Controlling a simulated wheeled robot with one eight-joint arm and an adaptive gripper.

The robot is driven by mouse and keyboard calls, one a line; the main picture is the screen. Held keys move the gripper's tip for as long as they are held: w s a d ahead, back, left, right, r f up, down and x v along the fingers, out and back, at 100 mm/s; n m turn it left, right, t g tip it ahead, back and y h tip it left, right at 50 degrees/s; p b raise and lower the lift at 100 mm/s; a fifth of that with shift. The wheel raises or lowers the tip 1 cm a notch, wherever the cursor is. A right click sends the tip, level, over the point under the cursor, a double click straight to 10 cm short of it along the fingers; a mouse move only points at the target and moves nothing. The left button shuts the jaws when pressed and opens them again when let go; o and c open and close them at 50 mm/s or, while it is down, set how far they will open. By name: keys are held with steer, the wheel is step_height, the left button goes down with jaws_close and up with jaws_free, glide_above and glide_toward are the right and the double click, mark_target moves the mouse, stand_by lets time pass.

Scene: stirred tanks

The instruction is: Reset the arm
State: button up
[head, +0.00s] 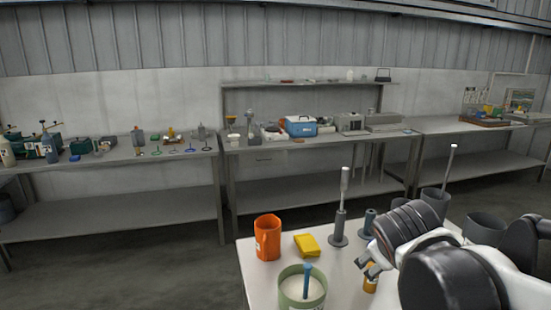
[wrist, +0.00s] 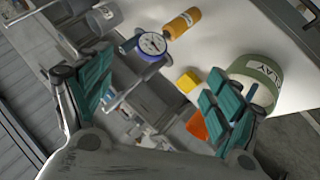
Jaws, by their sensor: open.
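My arm reaches in from the right of the head view over the near white table (head: 255,283). My gripper (head: 368,262) is above the table, partly hidden by my own arm links. In the wrist view my gripper (wrist: 160,98) shows two teal-padded fingers spread wide apart. Nothing is held between them. Beyond the fingers a round dial gauge (wrist: 152,44) and an orange cylinder (wrist: 181,22) show; the cylinder also shows in the head view (head: 371,284), just below the gripper.
On the near table are an orange mug (head: 267,238), a yellow block (head: 307,245), a green tub (head: 302,290) with a blue rod, a dark stand with a rod (head: 340,225) and grey containers (head: 484,229). Benches with equipment (head: 300,125) line the wall. The floor between is clear.

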steer(key=s+a+f+m+y, duration=0.1)
steer(key=s+a+f+m, duration=0.1)
steer(key=s, duration=0.5)
steer(key=s+a+f+m+g+y, duration=0.1)
steer(key=s+f+m+y, duration=0.1)
steer(key=s, duration=0.5)
steer(key=shift+s+a+f+m+g, duration=0.15)
steer(key=shift+a+f+m+g, duration=0.2)
steer(key=shift+f+m, duration=0.5)
